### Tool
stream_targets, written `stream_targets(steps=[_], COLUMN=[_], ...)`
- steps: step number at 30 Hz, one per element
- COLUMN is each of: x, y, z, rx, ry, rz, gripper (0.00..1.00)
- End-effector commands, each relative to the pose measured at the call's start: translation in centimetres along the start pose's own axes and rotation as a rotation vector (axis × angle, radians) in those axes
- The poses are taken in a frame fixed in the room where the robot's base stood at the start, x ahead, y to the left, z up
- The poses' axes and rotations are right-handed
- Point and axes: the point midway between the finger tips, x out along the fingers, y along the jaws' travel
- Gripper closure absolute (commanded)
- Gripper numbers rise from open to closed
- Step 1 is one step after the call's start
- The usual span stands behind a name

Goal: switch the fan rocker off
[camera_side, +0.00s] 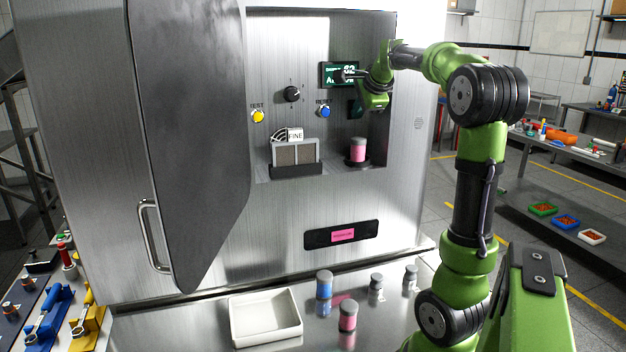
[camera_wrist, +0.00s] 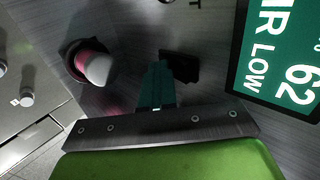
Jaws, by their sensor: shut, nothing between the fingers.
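The fan rocker shows in the wrist view as a small black block (camera_wrist: 184,67) on the metal back panel, just beside my fingertips. Its tilt cannot be made out, and its label is not readable. My gripper (camera_wrist: 157,82) is shut and empty, with its teal fingertips close to the rocker's left edge; I cannot tell whether they touch it. In the side view my gripper (camera_side: 357,107) is inside the cabinet, below the display and right of the blue button. The rocker is not clearly separable from the dark fingers there.
The green display (camera_side: 339,74) is above my gripper; it reads LOW and 62 in the wrist view (camera_wrist: 285,60). A pink jar (camera_side: 358,150) stands below. The blue RESET button (camera_side: 324,112), black knob (camera_side: 292,94) and yellow button (camera_side: 258,116) are leftward. The cabinet door (camera_side: 190,130) stands open.

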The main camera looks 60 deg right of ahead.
Motion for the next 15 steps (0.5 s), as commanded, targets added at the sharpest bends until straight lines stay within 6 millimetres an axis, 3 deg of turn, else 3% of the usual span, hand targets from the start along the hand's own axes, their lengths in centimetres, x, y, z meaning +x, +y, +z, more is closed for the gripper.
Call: stream_targets(steps=[8, 15], x=[-0.7, -3.3], y=[-0.3, 3.4], z=[0.1, 0.1], rx=[-0.010, 0.000], ry=[0.003, -0.002], rz=[-0.016, -0.001], gripper=[1.00, 1.00])
